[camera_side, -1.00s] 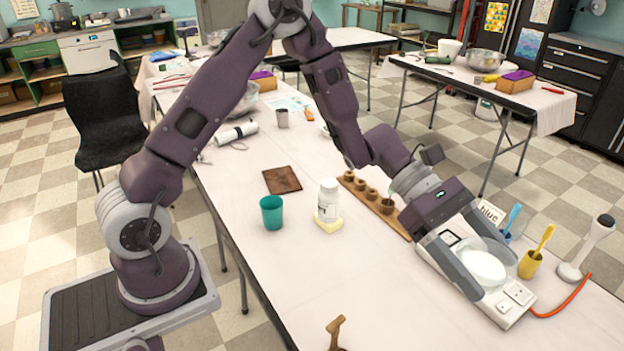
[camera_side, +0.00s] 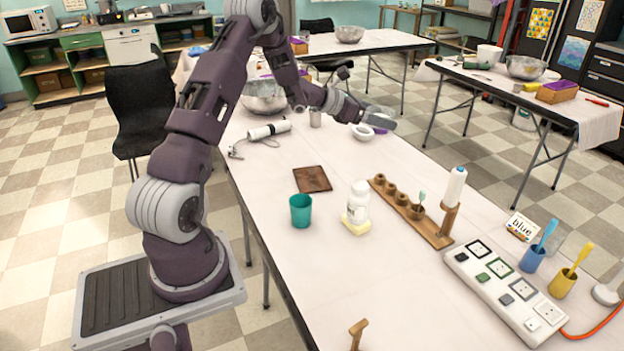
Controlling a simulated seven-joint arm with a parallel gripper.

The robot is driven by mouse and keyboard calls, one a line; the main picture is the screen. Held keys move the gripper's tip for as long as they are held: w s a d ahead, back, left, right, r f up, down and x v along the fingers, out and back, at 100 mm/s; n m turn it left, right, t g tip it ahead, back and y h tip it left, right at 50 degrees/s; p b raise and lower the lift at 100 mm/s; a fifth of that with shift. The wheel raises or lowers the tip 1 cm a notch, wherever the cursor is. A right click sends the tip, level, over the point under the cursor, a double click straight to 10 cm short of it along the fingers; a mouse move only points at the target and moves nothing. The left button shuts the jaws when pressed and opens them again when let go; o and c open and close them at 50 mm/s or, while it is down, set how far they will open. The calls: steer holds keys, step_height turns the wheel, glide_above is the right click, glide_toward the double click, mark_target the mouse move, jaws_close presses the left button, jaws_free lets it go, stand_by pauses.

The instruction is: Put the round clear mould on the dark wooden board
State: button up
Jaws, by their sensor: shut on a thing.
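The dark wooden board (camera_side: 312,179) lies flat and bare on the white table, left of the white bottle. My gripper (camera_side: 382,118) is at the far right side of the table, well behind and to the right of the board. It is shut on a pale, see-through round thing (camera_side: 381,110), which looks like the round clear mould. The fingers hide part of it, and its contents cannot be made out. A white round dish (camera_side: 361,133) shows just below the gripper; the gap between them is unclear.
A teal cup (camera_side: 300,211) and a white bottle (camera_side: 358,200) on a yellow block stand in front of the board. A wooden rack (camera_side: 412,212) lies to the right.

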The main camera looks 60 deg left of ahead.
mark_target(323, 180)
steer(key=s+a+r+n+y, duration=0.1)
steer(key=s+a+n+y, duration=0.2)
steer(key=a, duration=0.5)
steer(key=s+a+n+y, duration=0.2)
steer(key=s+a, duration=0.3)
steer(key=a, duration=0.4)
steer(key=shift+m, duration=0.3)
steer(key=f, duration=2.8)
steer(key=shift+w+d, duration=0.2)
steer(key=shift+w, duration=0.05)
steer(key=shift+f, duration=0.2)
steer(key=o, duration=1.4)
steer(key=shift+o, duration=0.2)
steer(key=shift+r, duration=0.1)
